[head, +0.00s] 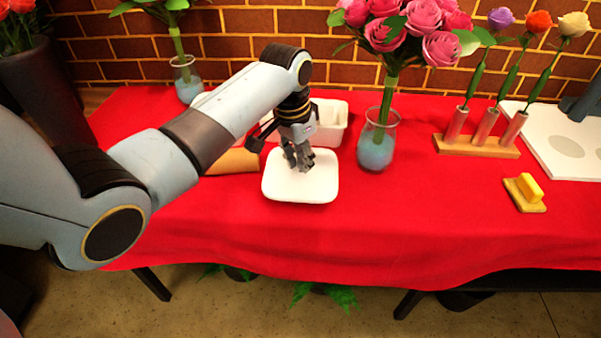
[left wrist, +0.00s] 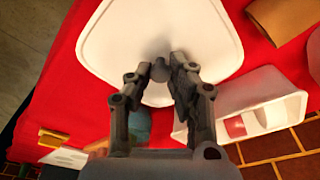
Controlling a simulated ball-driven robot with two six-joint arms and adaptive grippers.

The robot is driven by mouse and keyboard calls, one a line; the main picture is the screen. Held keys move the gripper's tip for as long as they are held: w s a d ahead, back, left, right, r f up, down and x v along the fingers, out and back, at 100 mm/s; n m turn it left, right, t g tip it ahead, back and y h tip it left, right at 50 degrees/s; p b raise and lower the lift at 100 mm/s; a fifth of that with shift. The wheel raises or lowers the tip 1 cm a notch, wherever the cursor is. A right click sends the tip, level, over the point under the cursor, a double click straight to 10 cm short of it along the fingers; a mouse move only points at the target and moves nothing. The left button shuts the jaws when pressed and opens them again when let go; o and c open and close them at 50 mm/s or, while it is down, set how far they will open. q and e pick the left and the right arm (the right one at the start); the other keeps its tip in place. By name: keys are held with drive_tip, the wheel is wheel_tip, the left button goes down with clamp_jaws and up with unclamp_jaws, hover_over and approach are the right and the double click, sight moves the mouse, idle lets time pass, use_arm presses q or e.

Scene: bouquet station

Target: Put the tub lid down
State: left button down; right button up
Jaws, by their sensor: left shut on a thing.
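The tub lid (head: 300,188) is a white rounded square, lying level over the red cloth in front of the tub. It also fills the top of the left wrist view (left wrist: 160,25). My left gripper (head: 298,166) points down over its middle. In the left wrist view its fingers (left wrist: 160,72) are closed around the small grey knob (left wrist: 160,70) of the lid. Whether the lid touches the cloth or hangs just above it I cannot tell. The white open tub (head: 333,122) stands behind, partly hidden by my gripper; it shows in the left wrist view (left wrist: 270,100). My right gripper is not seen.
A vase with pink roses (head: 376,148) stands close to the right of the lid. A brown wrap (head: 232,162) lies to the left. A wooden stand (head: 476,146) with several flower tubes and a yellow-handled block (head: 528,190) are further right. The cloth (head: 430,215) in between is clear.

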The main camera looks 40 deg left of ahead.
sight(299, 167)
use_arm(q)
drive_tip(key=shift+w+a+f, duration=0.1)
drive_tip(key=shift+a+f, duration=0.1)
wheel_tip(299, 167, down, 4)
drive_tip(key=shift+r, duration=0.1)
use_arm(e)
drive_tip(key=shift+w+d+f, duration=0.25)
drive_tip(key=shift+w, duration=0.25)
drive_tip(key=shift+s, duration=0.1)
use_arm(q)
drive_tip(key=c, duration=1.7)
unclamp_jaws()
drive_tip(key=shift+b, duration=0.3)
drive_tip(key=o, duration=0.5)
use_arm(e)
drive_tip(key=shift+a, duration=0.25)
